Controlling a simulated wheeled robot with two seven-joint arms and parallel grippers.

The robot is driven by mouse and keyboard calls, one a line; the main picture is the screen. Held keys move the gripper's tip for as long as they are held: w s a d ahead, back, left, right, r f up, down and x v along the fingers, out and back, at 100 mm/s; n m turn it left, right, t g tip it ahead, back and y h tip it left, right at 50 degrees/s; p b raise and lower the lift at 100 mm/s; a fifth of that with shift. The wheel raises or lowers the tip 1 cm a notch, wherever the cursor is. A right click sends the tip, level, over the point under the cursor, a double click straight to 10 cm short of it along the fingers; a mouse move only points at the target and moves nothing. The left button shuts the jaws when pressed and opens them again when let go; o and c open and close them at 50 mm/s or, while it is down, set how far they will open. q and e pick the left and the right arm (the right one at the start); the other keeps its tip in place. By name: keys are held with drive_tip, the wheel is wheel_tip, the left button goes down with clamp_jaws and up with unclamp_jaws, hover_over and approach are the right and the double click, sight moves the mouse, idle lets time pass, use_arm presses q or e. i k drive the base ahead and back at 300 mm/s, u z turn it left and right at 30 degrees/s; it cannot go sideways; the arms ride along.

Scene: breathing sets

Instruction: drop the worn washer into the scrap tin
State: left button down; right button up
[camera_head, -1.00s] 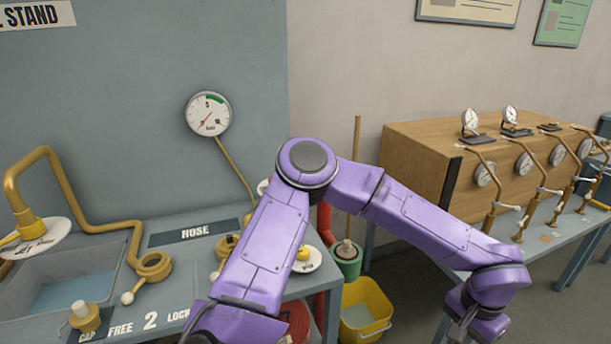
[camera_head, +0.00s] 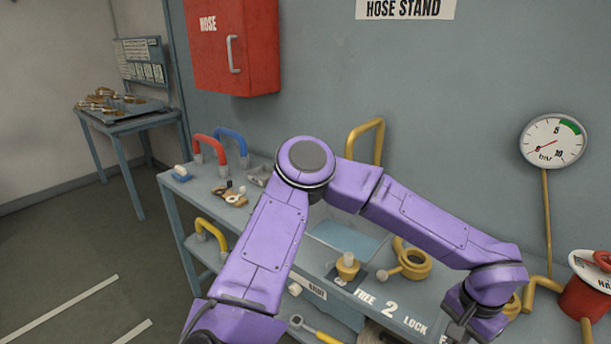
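One purple arm of mine crosses the middle of the view, and no gripper fingers show on it. On the left end of the hose stand lies a group of small brown, white and black pieces (camera_head: 233,194); some look like rings, but they are too small to tell whether one is the worn washer. A small grey open container (camera_head: 258,176) stands just right of them, partly hidden by my arm. I cannot tell whether it is the scrap tin.
The grey hose stand (camera_head: 205,202) carries red (camera_head: 212,146) and blue (camera_head: 232,143) handles, a basin (camera_head: 350,240) and brass fittings (camera_head: 413,262). A red hose cabinet (camera_head: 232,45) and a gauge (camera_head: 553,141) are on the wall. A side table (camera_head: 130,123) stands far left. Floor at left is clear.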

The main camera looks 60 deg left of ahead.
sight(264, 175)
drive_tip(key=u, duration=2.35)
drive_tip(key=i, duration=0.5)
drive_tip(key=z, duration=0.05)
